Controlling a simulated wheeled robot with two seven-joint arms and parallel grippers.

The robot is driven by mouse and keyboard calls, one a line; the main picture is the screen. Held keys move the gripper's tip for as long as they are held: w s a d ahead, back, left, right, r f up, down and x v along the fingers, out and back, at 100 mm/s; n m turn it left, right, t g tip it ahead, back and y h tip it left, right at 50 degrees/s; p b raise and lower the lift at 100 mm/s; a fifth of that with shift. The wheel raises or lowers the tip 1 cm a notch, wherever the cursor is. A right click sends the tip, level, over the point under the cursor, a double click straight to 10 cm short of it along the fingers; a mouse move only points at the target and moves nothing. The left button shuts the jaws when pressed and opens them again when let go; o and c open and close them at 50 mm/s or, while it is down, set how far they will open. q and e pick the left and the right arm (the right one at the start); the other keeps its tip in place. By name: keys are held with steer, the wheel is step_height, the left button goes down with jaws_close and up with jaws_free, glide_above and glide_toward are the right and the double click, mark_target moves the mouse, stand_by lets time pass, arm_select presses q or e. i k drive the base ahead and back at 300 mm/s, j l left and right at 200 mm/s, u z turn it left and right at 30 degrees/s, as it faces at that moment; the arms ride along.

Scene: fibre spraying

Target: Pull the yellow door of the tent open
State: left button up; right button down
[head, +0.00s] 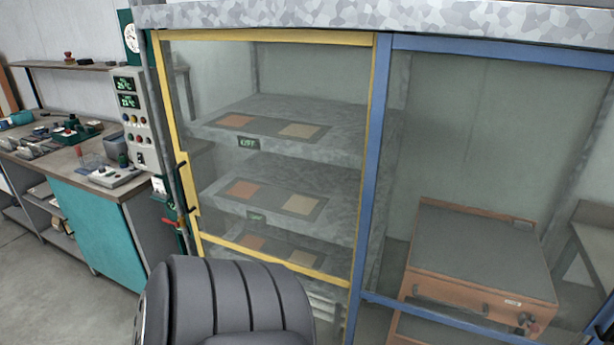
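The tent's yellow-framed door (265,37) fills the left half of the tent front in the head view. It is glazed and looks closed against the blue frame. Its dark handle (181,187) sits on a yellow plate at the door's left edge, about mid-height. Through the glass I see shelves (300,150) with orange and tan squares. A dark grey ribbed body (230,305), which seems to be part of my own arm, stands in front of the door's lower part and hides its bottom. Neither of my grippers shows.
A blue-framed panel (369,180) is on the right, with an orange-brown cabinet (480,260) behind it. A control box (137,115) stands beside the door's left edge. A workbench (100,225) with teal panel and several tools is at left. Grey floor (50,295) is free at lower left.

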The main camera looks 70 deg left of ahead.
mark_target(365, 40)
steer(key=u, duration=2.45)
